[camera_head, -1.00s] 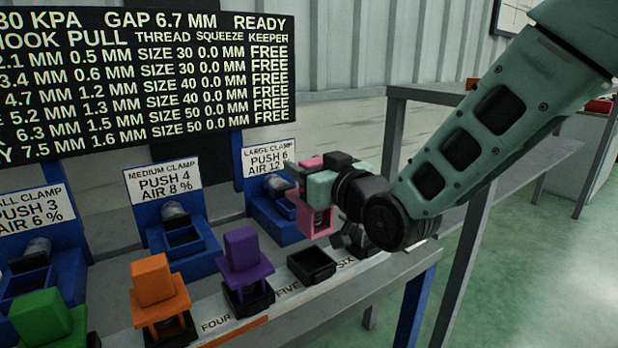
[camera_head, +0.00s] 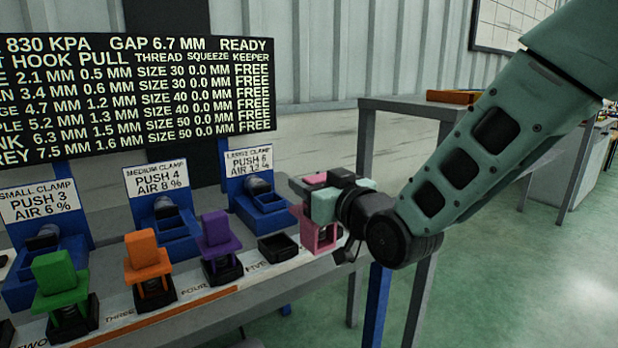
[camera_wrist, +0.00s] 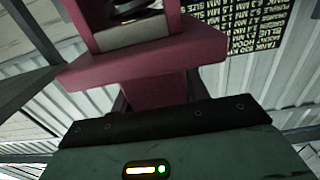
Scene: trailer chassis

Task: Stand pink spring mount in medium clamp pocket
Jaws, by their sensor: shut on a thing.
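The pink spring mount (camera_head: 319,231) is in my gripper (camera_head: 322,190), which is shut on its upper block. It hangs upright near the right end of the bench, right of the empty black tray five. In the wrist view the pink mount (camera_wrist: 150,62) fills the upper middle, above the gripper body. The medium clamp (camera_head: 176,228) is a blue fixture with an open pocket, under a sign reading PUSH 4, AIR 8 %. It stands to the left of my gripper and its pocket looks empty.
Green (camera_head: 60,285), orange (camera_head: 147,262) and purple (camera_head: 218,240) mounts stand in front of the clamps. The empty tray (camera_head: 278,247) is beside the purple one. The large clamp (camera_head: 262,205) and small clamp (camera_head: 42,262) flank the medium one. A grey table (camera_head: 400,105) stands behind my arm.

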